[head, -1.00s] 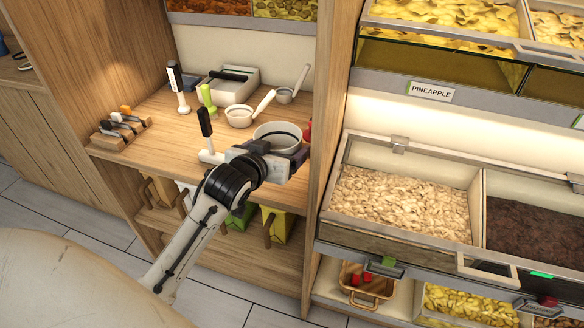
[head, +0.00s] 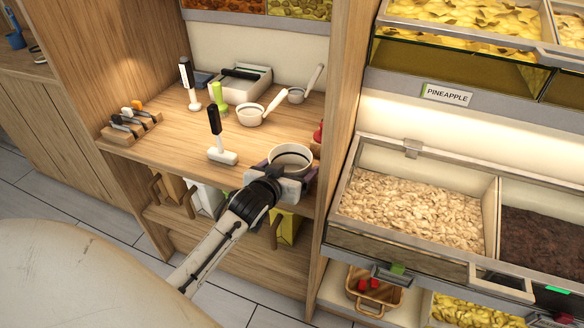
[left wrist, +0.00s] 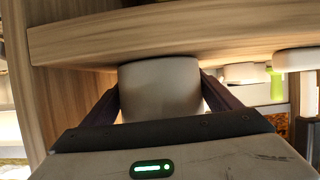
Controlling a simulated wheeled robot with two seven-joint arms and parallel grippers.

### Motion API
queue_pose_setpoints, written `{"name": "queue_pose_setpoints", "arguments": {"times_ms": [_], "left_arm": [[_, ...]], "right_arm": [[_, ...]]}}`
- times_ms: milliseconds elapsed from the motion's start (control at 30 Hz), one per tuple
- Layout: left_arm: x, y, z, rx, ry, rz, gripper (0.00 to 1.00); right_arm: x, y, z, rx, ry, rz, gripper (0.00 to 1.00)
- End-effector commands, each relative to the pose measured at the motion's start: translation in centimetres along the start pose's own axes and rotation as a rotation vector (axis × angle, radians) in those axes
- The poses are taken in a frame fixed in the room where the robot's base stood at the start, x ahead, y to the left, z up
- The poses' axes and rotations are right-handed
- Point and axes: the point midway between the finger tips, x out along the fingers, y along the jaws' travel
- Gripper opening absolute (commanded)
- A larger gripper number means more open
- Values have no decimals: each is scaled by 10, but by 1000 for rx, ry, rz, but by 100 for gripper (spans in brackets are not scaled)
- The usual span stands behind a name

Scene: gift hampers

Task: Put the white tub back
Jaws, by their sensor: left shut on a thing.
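The white tub (head: 292,155) is a round, open-topped tub near the front right of the wooden shelf in the head view. My left gripper (head: 286,171) is shut on it, with one dark finger on each side. In the left wrist view, the tub (left wrist: 160,88) sits between the two fingers of my left gripper (left wrist: 160,100), close to the wooden shelf edge. I cannot tell whether its base touches the shelf. My right gripper is not in view.
On the wooden shelf (head: 165,145) stand a black-handled white tool (head: 217,140), a white pan (head: 250,114), a green-topped item (head: 218,97) and a grey box (head: 240,84). A red item (head: 318,131) is beside the right post. Food bins (head: 410,205) stand to the right.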

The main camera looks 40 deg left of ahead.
Motion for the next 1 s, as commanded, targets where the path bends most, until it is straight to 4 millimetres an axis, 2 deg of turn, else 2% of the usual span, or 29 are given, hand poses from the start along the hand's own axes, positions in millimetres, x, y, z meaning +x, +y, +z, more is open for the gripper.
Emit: {"name": "queue_pose_setpoints", "arguments": {"times_ms": [267, 300, 367, 667, 767, 1000], "left_arm": [[1, 0, 2, 0, 1, 0, 56], [1, 0, 2, 0, 1, 0, 90], [1, 0, 2, 0, 1, 0, 100], [-1, 0, -3, 1, 1, 0, 100], [-12, 0, -1, 0, 0, 1, 100], [-62, 0, 0, 0, -1, 0, 100]], "right_arm": [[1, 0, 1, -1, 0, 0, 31], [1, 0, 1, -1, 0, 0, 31], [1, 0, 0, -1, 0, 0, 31], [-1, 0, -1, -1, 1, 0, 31], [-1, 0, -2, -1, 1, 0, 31], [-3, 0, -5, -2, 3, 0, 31]]}}
